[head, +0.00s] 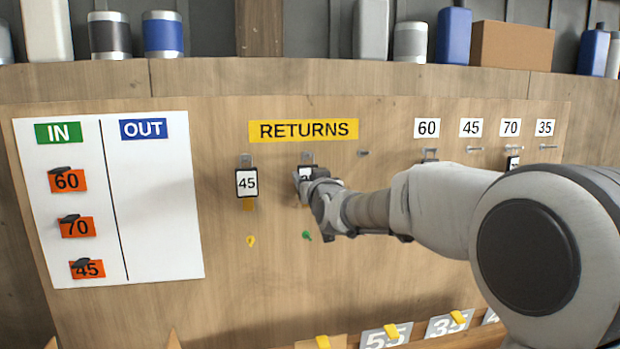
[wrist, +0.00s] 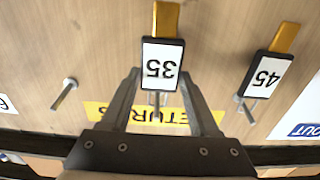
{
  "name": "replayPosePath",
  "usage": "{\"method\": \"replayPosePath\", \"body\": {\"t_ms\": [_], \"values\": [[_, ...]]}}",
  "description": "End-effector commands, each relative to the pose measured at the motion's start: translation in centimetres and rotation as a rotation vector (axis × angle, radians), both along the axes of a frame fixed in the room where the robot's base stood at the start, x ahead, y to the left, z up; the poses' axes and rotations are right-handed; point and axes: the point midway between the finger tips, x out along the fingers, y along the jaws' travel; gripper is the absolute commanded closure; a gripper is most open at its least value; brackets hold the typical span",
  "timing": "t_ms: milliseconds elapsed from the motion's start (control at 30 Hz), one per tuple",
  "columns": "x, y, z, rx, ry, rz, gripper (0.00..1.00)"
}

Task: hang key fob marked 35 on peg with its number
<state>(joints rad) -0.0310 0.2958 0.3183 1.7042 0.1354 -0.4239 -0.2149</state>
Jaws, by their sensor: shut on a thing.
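The key fob marked 35 (wrist: 161,66) is a black-framed white tag with a gold-orange strip. It hangs at the middle peg under the RETURNS sign (head: 303,130). My gripper (head: 304,184) is at this fob and covers most of it in the head view. In the wrist view, which is upside down, my gripper (wrist: 160,78) has its two fingers closed on the fob's sides. The peg labelled 35 (head: 547,147) is at the far right of the board and looks empty.
A fob marked 45 (head: 247,183) hangs on the peg just left. Another fob (head: 513,163) hangs under label 70, partly behind my arm. The peg under label 45 (head: 474,149) looks bare. An IN/OUT sheet (head: 165,210) is at left. Bottles and cans line the shelf above.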

Motion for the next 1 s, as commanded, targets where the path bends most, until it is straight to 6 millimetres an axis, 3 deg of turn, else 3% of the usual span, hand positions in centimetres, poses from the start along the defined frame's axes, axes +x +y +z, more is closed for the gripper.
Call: {"method": "replayPosePath", "body": {"t_ms": [33, 167, 1000], "values": [[0.0, -0.01, 0.0, 0.0, 0.0, 0.0, 0.76], [0.0, -0.01, 0.0, 0.0, 0.0, 0.0, 1.0], [-0.21, -0.05, 0.72, 0.0, -0.001, 0.0, 1.0]]}}
